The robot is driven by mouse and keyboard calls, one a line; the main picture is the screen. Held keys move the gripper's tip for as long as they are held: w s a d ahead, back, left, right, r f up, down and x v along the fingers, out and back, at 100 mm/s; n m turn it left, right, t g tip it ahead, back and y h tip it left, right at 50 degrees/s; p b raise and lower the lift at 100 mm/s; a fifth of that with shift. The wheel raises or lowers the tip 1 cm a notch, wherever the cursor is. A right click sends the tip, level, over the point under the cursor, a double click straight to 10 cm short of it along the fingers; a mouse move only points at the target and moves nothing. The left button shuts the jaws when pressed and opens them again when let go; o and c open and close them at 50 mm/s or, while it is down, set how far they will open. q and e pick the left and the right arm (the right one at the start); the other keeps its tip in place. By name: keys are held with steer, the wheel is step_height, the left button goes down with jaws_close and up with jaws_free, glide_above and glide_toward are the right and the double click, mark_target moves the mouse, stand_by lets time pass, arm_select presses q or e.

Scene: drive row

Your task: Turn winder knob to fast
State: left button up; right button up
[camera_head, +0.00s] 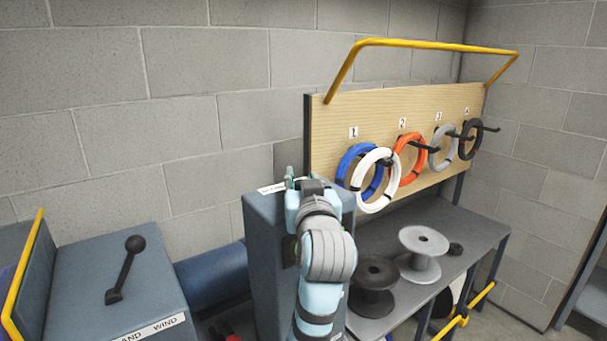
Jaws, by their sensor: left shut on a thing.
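My left gripper (298,182) is over the top of a blue-grey cabinet (262,225) in the middle of the head view, next to a white label strip (271,188). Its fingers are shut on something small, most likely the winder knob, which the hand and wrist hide. I cannot read the label or see which setting the knob points to. My left arm comes up from the bottom and covers much of the cabinet's front. My right gripper is out of view.
A box marked "HAND WIND" (155,328) with a black ball-ended lever (126,268) stands at the left. At the right, a pegboard (330,128) holds blue, white, orange, grey and black coils under a yellow rail (430,44). Spools (422,255) stand on a grey bench (478,235).

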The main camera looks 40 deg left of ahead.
arm_select(q)
steer(key=shift+m+t+h+p, duration=0.5)
steer(key=shift+m+t+h, duration=0.3)
steer(key=shift+h, duration=0.2)
steer(key=shift+f, duration=0.15)
steer(key=o, duration=1)
steer(key=shift+d, duration=0.1)
steer(key=shift+o, duration=0.9)
steer(key=shift+w, duration=0.1)
step_height(320, 180, up, 10)
